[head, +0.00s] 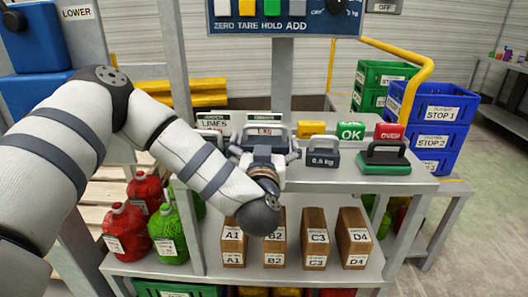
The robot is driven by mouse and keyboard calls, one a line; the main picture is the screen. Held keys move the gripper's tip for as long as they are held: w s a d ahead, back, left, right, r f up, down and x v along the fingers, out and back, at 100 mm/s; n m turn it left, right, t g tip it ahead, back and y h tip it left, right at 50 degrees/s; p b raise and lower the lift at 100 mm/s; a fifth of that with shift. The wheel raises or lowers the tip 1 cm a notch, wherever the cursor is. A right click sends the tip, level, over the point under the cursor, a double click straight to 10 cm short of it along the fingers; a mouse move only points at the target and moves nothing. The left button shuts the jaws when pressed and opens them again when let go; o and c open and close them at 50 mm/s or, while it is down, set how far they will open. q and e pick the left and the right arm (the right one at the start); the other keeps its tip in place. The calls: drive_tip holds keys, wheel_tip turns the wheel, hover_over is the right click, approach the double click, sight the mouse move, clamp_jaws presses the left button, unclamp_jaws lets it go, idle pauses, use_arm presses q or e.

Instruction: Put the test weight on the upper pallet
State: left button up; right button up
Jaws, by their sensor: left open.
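My left gripper (264,150) is open over the rear part of the grey shelf top, its fingers pointing away from the camera. A pale block with a red-lettered label and a handle (265,131) is just beyond it; the gripper partly hides it, and I cannot tell if they touch. A dark grey weight with a handle, marked 0.5 kg (321,159), stands upright just right of the gripper, apart from it. I cannot tell which weight is the test weight. Wooden pallet slats (92,190) show at the left, behind my arm; I cannot tell which pallet is the upper one.
A dark-handled device with a green base (385,162) stands at the shelf's right. OK (350,131) and OVER (388,131) signs stand behind. Brown boxes (315,240) fill the level below. Red and green jugs (127,230) are at lower left, blue crates (430,130) at right. A control panel (284,18) hangs above.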

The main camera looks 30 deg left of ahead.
use_arm(q)
drive_tip(key=v, duration=0.6)
drive_tip(key=shift+w, duration=0.1)
drive_tip(key=shift+p+v, duration=1.65)
drive_tip(key=shift+v, duration=1.3)
use_arm(e)
drive_tip(key=w+r+t, duration=0.1)
drive_tip(key=w+r, duration=0.3)
drive_tip(key=shift+w+t, duration=0.2)
drive_tip(key=shift+t, duration=0.2)
